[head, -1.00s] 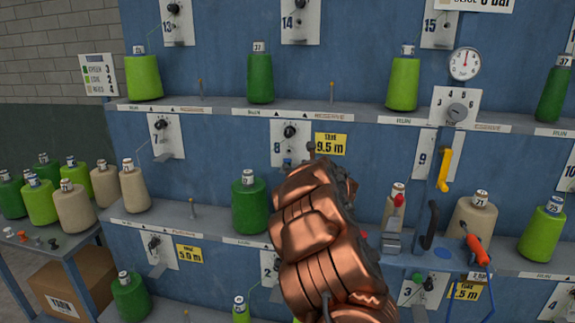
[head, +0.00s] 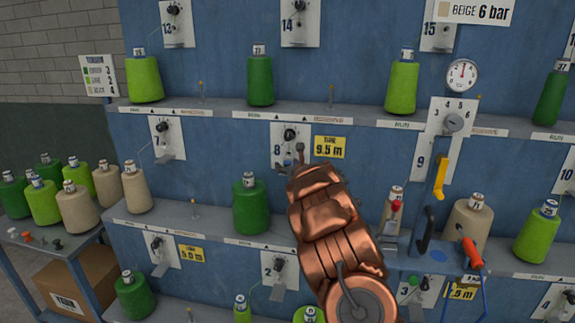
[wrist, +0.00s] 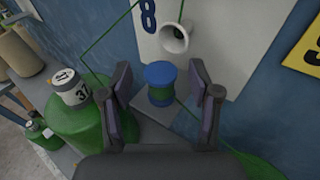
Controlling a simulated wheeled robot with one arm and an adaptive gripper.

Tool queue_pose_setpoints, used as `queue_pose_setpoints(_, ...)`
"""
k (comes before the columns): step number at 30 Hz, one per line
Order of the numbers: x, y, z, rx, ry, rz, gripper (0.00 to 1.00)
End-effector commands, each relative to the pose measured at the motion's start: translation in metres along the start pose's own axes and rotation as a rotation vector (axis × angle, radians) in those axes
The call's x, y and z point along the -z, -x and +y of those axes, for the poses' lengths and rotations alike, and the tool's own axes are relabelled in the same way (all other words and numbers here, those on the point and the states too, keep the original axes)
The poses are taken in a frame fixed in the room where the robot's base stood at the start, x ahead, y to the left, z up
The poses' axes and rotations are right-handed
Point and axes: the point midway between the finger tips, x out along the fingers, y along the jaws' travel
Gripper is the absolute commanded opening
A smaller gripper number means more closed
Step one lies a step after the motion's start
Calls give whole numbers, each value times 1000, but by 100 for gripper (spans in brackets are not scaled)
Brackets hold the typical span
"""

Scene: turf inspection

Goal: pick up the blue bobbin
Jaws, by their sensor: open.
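The blue bobbin (wrist: 160,84) shows in the wrist view, with blue ends and green thread around its middle. It stands upright on a small grey bracket (wrist: 150,124) below the white number 8 plate (wrist: 205,55). My gripper (wrist: 163,88) is open, its dark fingers to the left and right of the bobbin, with a gap on each side. The bobbin is not held. In the head view, my copper arm (head: 335,225) reaches up to the number 8 plate (head: 290,145); the bobbin and fingers are not clear there.
A dark green yarn cone (wrist: 95,130) stands close to the left of my gripper; it also shows in the head view (head: 250,207). A white funnel-shaped guide (wrist: 175,38) sits just above the bobbin. A green thread runs by it. A yellow handle (head: 440,178) is to the right.

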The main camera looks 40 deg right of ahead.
Motion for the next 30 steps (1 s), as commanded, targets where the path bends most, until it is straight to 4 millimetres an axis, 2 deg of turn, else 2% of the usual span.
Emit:
queue_pose_setpoints(13, 0, -7, -1, 3, 0, 1, 62)
queue_pose_setpoints(27, 0, -7, -1, 3, -1, 1, 13)
queue_pose_setpoints(30, 0, -7, -1, 3, -1, 1, 6)
